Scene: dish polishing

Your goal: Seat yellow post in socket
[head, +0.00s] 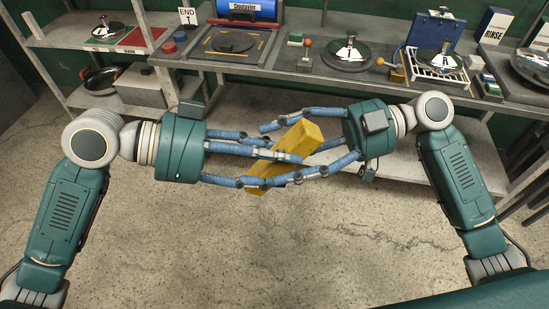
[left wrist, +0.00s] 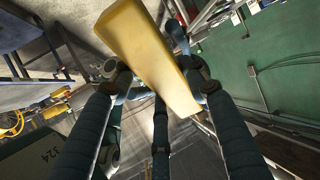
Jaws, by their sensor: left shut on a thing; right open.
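The yellow post (head: 302,136) is a long block held tilted in the air between my two hands, in front of the bench. My left gripper (head: 272,158) is shut on it, with its blue fingers around the post's middle. The post (left wrist: 145,50) also shows in the left wrist view, slanting across the fingers. My right gripper (head: 292,150) is open, its fingers spread on either side of the post and overlapping the left fingers in the picture. Contact between the right fingers and the post cannot be told. I cannot clearly identify the socket.
The bench behind holds a dark tray (head: 209,51) with yellow marks, a blue roller (head: 246,9), a polished lid on a round plate (head: 349,62), a wire rack (head: 432,71) and a blue box (head: 437,28). A side shelf (head: 60,38) stands left. Open floor (head: 250,240) lies below the hands.

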